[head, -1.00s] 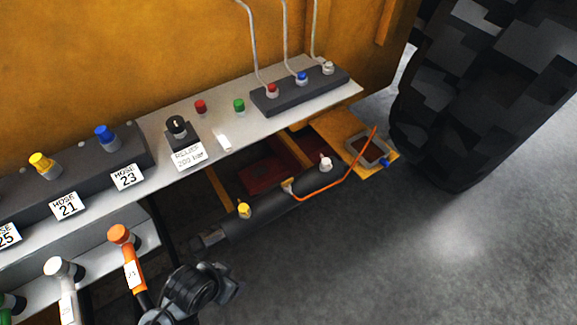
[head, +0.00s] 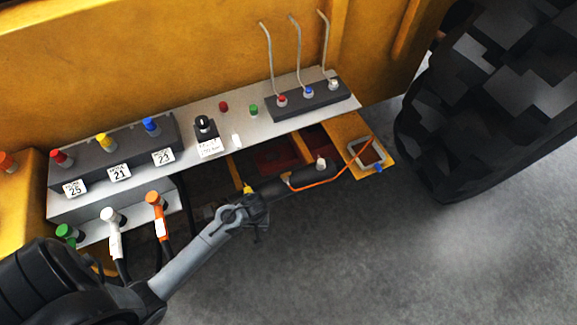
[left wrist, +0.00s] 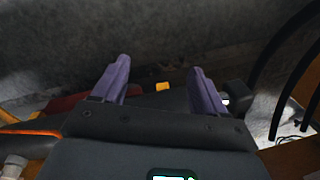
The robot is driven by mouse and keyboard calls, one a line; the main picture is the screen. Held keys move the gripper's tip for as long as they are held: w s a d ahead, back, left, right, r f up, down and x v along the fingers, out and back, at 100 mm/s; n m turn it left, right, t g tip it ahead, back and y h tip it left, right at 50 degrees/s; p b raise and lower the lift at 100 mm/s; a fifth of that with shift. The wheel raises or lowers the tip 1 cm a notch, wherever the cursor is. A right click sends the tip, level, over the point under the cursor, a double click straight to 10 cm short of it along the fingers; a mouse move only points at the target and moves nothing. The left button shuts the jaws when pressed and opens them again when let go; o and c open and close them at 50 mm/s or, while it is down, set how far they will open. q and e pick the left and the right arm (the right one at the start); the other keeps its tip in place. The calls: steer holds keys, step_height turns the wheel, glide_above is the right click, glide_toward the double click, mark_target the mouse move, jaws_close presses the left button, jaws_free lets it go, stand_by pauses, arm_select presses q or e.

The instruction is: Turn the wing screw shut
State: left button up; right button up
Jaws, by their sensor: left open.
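I cannot make out for certain which part is the wing screw. A yellow fitting (head: 247,189) stands on the dark cylinder (head: 305,182) under the grey panel. A small blue part (head: 379,167) is on the tray at the cylinder's far end; its shape is too small to tell. My left gripper (head: 258,215) is at the near end of the cylinder, just below the yellow fitting in the picture. In the left wrist view its purple fingers (left wrist: 157,72) are apart and empty, with a small yellow part (left wrist: 162,86) visible between them. My right gripper is not in view.
The grey panel (head: 230,118) carries coloured ports, a black relief knob (head: 203,123) and hose labels. An orange line (head: 335,181) runs from the cylinder to the yellow tray (head: 349,135). Hoses (head: 156,210) hang at left. A large tyre (head: 480,110) stands right; open floor lies in front.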

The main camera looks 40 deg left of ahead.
arm_select(q)
steer(key=w+a+r+n+p, duration=0.3)
steer(key=w+r+p, duration=0.3)
steer(key=w, duration=0.6)
step_height(320, 180, up, 9)
steer(key=h+p, duration=0.1)
steer(key=p, duration=0.1)
glide_above(286, 175)
steer(key=shift+n+t, duration=0.4)
steer(key=shift+n, duration=0.1)
steer(key=f+b, duration=0.1)
steer(key=f, duration=0.2)
steer(key=f+b, duration=0.1)
steer(key=f, duration=0.2)
steer(key=f+b, duration=0.1)
steer(key=f, duration=0.3)
steer(key=shift+w+a, duration=0.1)
steer(key=shift+a, duration=0.15)
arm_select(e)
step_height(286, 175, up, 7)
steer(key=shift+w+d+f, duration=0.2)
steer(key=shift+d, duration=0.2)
arm_select(q)
steer(key=shift+c, duration=0.4)
steer(key=c, duration=1)
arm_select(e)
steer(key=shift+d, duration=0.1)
